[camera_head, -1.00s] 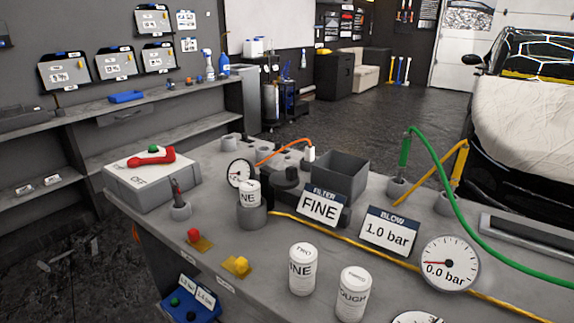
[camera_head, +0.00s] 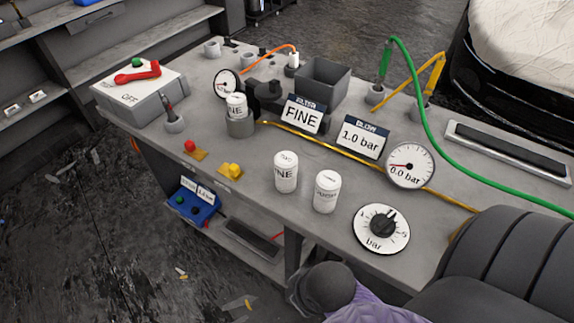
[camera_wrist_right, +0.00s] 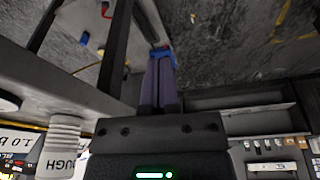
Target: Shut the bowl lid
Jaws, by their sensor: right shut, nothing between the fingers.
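A grey cup-shaped bowl (camera_head: 240,127) stands on the bench with a white canister marked "NE" (camera_head: 236,106) upright in it. A dark filter housing (camera_head: 265,92) is just behind it; I cannot tell which part is the bowl lid. A "FINE" sign (camera_head: 304,114) stands to the right. In the right wrist view my right gripper (camera_wrist_right: 161,58) is shut and empty, its fingers together, over the dark floor beside the bench edge. It is apart from the bowl. The left gripper is in neither view.
Two white canisters (camera_head: 286,172) (camera_head: 327,192) stand near the front edge. A dial (camera_head: 381,229), a gauge (camera_head: 410,165) and a "1.0 bar" sign (camera_head: 361,137) are to the right. A green hose (camera_head: 424,115) arches at the right.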

